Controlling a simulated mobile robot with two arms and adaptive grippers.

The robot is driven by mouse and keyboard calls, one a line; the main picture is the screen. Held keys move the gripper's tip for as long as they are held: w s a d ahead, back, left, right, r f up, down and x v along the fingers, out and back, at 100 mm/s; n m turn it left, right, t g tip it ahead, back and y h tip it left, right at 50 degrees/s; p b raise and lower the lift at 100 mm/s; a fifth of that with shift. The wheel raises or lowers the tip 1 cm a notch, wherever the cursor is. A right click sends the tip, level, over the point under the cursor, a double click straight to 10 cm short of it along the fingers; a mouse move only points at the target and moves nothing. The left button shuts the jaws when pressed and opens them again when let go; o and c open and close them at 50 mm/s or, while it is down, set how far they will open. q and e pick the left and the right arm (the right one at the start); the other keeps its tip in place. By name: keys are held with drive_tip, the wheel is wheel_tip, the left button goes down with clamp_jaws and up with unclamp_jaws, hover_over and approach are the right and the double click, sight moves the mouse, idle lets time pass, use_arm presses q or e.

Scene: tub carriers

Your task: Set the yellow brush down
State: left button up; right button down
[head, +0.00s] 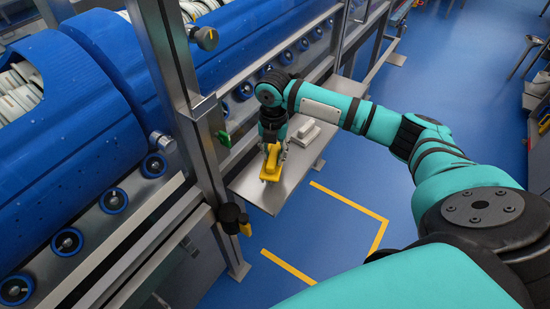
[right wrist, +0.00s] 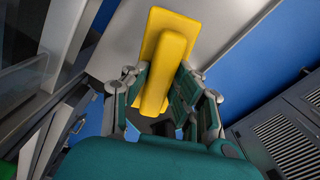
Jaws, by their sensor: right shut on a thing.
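The yellow brush (head: 271,165) is over the near end of a narrow steel shelf (head: 300,163) beside the blue tubs. My right gripper (head: 273,148) points down from above and is shut on it. In the right wrist view the brush's yellow grip (right wrist: 156,88) lies between the two fingers of my right gripper (right wrist: 163,97), with its wider yellow body beyond. The pale shelf surface (right wrist: 212,30) shows behind it. I cannot tell whether the brush's underside touches the shelf. My left gripper is not in view.
A pale grey-white block-like object (head: 306,132) sits on the shelf just behind the brush. A steel post (head: 180,90) rises left of the shelf. Blue tubs (head: 75,130) on rollers fill the left. Blue floor with yellow lines (head: 345,200) is open to the right.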

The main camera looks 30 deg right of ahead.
sight(275, 159)
drive_tip(key=shift+w+d, duration=0.25)
drive_tip(key=shift+d, duration=0.15)
wheel_tip(275, 159, down, 4)
drive_tip(key=shift+a+r, duration=0.1)
drive_tip(key=shift+r, duration=0.1)
drive_tip(key=c, duration=1.1)
unclamp_jaws()
drive_tip(key=shift+o, duration=0.2)
wheel_tip(275, 159, up, 12)
drive_tip(key=shift+r, duration=0.1)
